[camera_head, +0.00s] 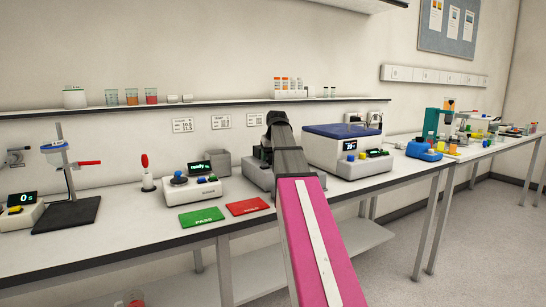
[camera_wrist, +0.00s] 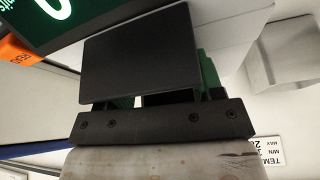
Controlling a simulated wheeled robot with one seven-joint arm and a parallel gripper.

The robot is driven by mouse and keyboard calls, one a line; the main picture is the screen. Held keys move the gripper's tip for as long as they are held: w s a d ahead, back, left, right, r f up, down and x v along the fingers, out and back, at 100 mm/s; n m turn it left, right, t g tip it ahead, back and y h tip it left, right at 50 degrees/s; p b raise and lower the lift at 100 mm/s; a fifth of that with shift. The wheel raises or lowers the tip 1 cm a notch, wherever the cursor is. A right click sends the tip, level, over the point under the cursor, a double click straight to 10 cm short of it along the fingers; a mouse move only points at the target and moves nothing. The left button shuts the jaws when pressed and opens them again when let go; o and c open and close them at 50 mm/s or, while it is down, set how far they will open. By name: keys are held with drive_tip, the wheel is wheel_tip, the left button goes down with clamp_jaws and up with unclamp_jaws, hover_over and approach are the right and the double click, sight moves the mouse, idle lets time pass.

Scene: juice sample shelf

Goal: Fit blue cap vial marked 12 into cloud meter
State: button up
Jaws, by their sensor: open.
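In the head view my gripper is hidden behind my own arm, over the back of the bench. In the wrist view its dark jaws (camera_wrist: 150,98) fill the middle, and no vial shows between them. A dark display with a green figure (camera_wrist: 55,8) and an orange label lie close by at the upper left. A grey instrument (camera_head: 256,172) stands partly hidden behind my arm. I cannot tell whether it is the cloud meter. I cannot make out the blue cap vial marked 12.
A blue-lidded box (camera_head: 342,130) stands right. Green (camera_head: 201,218) and red (camera_head: 248,206) mats lie in front. A wall shelf (camera_head: 225,103) holds beakers and a rack (camera_head: 290,95).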

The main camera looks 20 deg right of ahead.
drive_tip(key=v, duration=1)
drive_tip(key=shift+s+d+r, duration=0.2)
drive_tip(key=shift+d+r, duration=0.1)
drive_tip(key=shift+d, duration=0.05)
